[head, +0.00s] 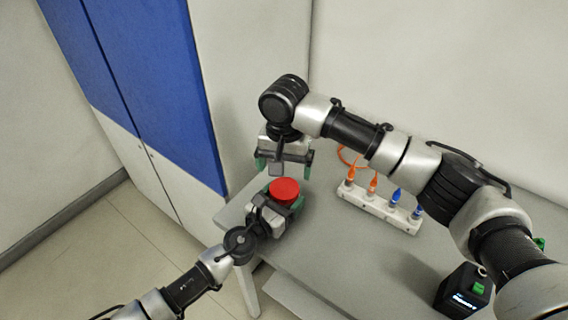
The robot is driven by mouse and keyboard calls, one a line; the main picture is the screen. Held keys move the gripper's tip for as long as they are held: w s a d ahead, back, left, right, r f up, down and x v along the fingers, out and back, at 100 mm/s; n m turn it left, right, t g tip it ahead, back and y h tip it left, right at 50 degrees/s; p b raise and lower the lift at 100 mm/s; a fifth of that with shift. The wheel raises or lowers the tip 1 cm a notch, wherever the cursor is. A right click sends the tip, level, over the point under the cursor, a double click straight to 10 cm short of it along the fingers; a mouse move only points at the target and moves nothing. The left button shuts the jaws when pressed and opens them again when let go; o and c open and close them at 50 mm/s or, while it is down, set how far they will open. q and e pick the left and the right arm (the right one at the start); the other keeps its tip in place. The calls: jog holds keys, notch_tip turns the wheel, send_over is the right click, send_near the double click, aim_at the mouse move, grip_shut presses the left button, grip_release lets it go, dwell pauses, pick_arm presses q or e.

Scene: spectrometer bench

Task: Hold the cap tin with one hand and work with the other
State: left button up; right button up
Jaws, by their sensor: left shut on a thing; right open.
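The cap tin (285,190) shows as a red round top near the left end of the grey table; its lower part is hidden by my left gripper. My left gripper (277,203) is shut on the tin, its arm coming from the lower left. My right gripper (284,168) hangs just behind and above the tin, with its green-tipped fingers spread apart. It is open and holds nothing that I can see. I cannot tell the exact gap between it and the tin.
A white block (379,207) with orange and blue plugs stands right of the tin. An orange cable (349,155) lies behind it. A black device (464,291) with a green part sits at the lower right. The table (335,240) is bare in front of the block.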

aim_at(285, 187)
notch_tip(285, 187, down, 7)
jog(key=shift+r, duration=0.2)
jog(key=c, duration=1)
jog(key=o, duration=1)
jog(key=shift+r, duration=2.25)
pick_arm(q)
jog(key=o, duration=1.7)
